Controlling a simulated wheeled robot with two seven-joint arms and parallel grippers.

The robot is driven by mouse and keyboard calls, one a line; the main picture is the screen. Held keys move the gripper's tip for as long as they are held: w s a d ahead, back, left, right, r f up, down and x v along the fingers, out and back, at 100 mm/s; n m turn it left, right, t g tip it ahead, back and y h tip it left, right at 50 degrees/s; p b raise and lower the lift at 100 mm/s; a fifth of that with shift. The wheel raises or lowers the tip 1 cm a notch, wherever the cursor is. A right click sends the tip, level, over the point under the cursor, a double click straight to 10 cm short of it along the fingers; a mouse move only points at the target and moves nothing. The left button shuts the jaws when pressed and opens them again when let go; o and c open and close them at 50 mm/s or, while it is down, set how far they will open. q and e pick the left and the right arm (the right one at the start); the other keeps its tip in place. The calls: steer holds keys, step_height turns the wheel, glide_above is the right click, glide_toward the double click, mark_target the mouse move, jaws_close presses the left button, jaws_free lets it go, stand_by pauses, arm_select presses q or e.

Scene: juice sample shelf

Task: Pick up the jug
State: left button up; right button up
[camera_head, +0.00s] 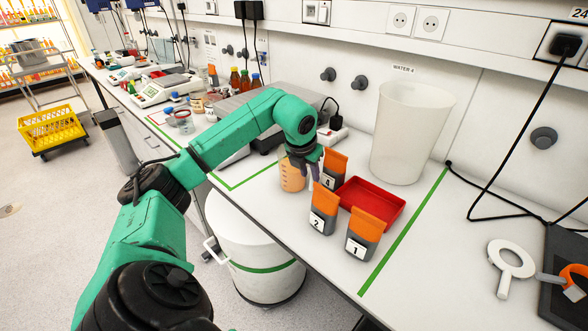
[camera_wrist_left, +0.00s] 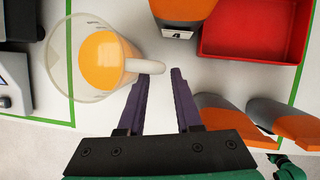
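The jug (camera_head: 291,177) is a clear measuring jug with orange juice, standing on the white bench. In the left wrist view the jug (camera_wrist_left: 102,62) is at the upper left, its pale handle pointing right. My left gripper (camera_head: 316,172) is just right of the jug in the head view. In the wrist view its two purple fingers (camera_wrist_left: 159,74) are open, with the handle's end at the gap between the fingertips. I cannot tell whether they touch it. The arm partly hides the jug in the head view. My right gripper does not show.
Orange-and-grey numbered containers (camera_head: 362,234) stand close right of the gripper, around a red tray (camera_head: 392,202). A tall translucent bin (camera_head: 410,135) stands behind. Bottles and instruments line the bench at left. A white drum (camera_head: 250,240) stands on the floor below the bench edge.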

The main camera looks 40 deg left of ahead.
mark_target(311, 177)
arm_select(q)
steer(key=p+x, duration=0.1)
steer(key=x, duration=0.4)
steer(key=shift+w+f, duration=0.1)
steer(key=shift+f, duration=0.25)
jaws_close()
steer(key=shift+r, duration=0.15)
stand_by(0.8)
